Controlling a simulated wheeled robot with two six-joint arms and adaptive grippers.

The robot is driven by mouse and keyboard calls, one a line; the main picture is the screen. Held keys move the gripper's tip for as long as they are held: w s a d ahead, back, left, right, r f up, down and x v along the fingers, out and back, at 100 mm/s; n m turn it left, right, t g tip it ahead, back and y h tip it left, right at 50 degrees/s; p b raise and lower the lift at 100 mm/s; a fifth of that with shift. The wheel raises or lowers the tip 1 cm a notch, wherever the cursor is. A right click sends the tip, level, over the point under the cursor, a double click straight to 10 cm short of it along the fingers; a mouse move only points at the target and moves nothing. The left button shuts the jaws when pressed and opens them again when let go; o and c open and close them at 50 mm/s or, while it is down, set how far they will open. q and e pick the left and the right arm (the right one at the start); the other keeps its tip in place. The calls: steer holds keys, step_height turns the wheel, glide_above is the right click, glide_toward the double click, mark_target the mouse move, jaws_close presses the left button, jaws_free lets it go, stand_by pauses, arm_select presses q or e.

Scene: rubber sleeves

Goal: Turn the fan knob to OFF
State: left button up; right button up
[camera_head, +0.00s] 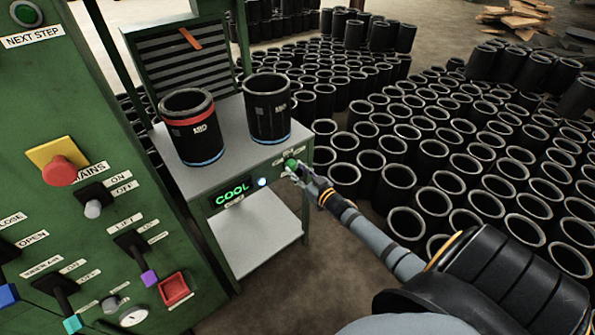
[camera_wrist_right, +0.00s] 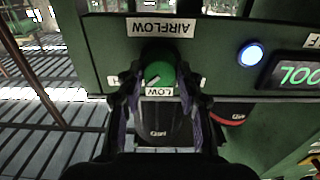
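The fan knob is a green knob (camera_wrist_right: 158,73) under an AIRFLOW label (camera_wrist_right: 160,27), which appears upside down in the right wrist view. A small LOW label (camera_wrist_right: 159,91) shows beside it. In the head view the knob (camera_head: 291,163) is on the front of the grey-topped table. My right gripper (camera_wrist_right: 160,82) has one finger on each side of the knob, with the tips very near it. The fingers stand apart; firm contact is not clear. My right gripper (camera_head: 300,172) is small in the head view. My left gripper is not in view.
A lit COOL display (camera_head: 232,193) and a blue-white light (camera_head: 262,182) are left of the knob. Two black sleeves (camera_head: 191,128) (camera_head: 267,107) stand on the table (camera_head: 228,115). A green control panel (camera_head: 60,120) is at left. Many sleeves (camera_head: 395,184) crowd the floor at right.

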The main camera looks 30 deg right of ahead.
steer(key=c, duration=0.3)
steer(key=shift+n, duration=0.3)
steer(key=n+p, duration=0.1)
steer(key=n, duration=0.2)
steer(key=shift+n, duration=0.3)
steer(key=n, duration=0.4)
steer(key=shift+n+p, duration=0.3)
steer(key=shift+p, duration=0.05)
steer(key=n, duration=0.9)
steer(key=shift+f, duration=0.1)
